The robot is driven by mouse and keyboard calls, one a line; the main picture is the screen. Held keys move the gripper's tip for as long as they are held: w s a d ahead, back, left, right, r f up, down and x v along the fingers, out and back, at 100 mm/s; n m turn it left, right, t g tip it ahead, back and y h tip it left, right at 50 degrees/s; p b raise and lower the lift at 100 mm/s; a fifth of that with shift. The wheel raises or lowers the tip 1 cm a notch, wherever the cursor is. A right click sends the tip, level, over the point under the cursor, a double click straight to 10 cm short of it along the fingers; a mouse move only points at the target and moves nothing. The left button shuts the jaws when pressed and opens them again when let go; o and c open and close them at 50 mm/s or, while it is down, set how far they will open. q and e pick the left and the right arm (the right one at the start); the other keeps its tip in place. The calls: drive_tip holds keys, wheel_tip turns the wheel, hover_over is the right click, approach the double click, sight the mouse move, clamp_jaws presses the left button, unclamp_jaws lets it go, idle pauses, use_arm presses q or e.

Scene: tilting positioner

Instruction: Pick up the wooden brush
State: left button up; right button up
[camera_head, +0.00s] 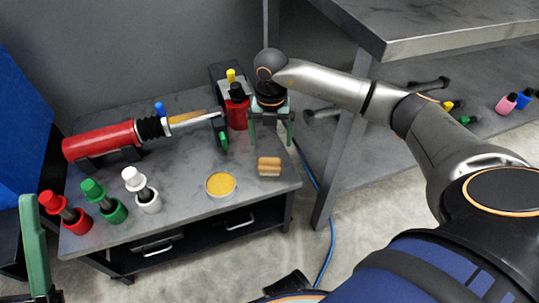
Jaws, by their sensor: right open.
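The wooden brush (269,165), a small light-brown block with a paler lower part, appears to be the thing lying on the grey bench top (185,215) near its right edge. My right gripper (271,142) points down with its two green fingers apart and nothing between them. It is above and behind the brush in the picture, apart from it. One green finger, apparently of my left gripper (36,250), shows at the left edge; its other finger is not visible.
A round tin of yellow stuff (220,184) stands left of the brush. Red, green and white capped holders (142,190) stand at the left front. A red cylinder tool (100,142) lies behind. A higher grey table (440,25) is at the right.

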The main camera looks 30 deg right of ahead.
sight(269, 162)
wheel_tip(269, 162, down, 6)
drive_tip(key=shift+a+f+b, duration=0.1)
drive_tip(key=shift+f+b, duration=0.1)
drive_tip(key=shift+b, duration=1)
wheel_tip(269, 162, down, 5)
drive_tip(key=b, duration=0.3)
drive_tip(key=shift+w, duration=0.15)
use_arm(q)
wheel_tip(269, 162, down, 6)
drive_tip(key=shift+w+d+g, duration=0.2)
drive_tip(key=shift+d+g, duration=0.1)
drive_tip(key=shift+d, duration=0.1)
use_arm(e)
drive_tip(key=shift+r, duration=0.1)
drive_tip(key=shift+c, duration=0.4)
drive_tip(key=c, duration=1.3)
drive_tip(key=shift+o, duration=0.2)
drive_tip(key=shift+r, duration=0.15)
